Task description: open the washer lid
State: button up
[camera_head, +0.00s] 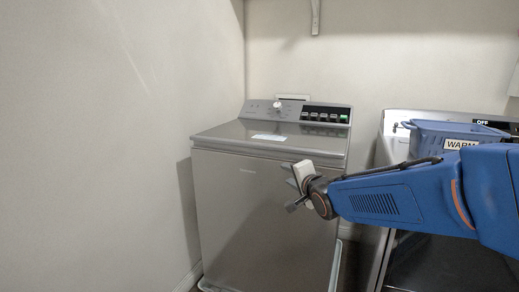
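The grey top-load washer (262,215) stands against the back wall, left of centre. Its lid (240,133) lies flat and closed on top, with a small pale label on it. The control panel with a knob and buttons rises behind the lid. My gripper (289,190) is in front of the washer's upper right front, below the lid's front edge. Its fingers look apart, with nothing between them. I see no contact with the lid, but the exact gap to the washer front is hard to judge.
A second appliance (393,125) stands to the right, with a blue basket (425,139) on top and a "WARM" label. My arm covers part of both. A bare wall is close on the washer's left. The space above the lid is clear.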

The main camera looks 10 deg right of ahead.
jog(key=w+a+r+m+t+y, duration=0.2)
jog(key=w+r, duration=0.1)
jog(key=w, duration=0.2)
send_near(259, 147)
jog(key=w, duration=0.3)
jog(key=w+a, duration=0.1)
jog(key=w, duration=0.5)
jog(key=shift+a, duration=0.35)
jog(key=shift+r, duration=0.1)
grip_shut()
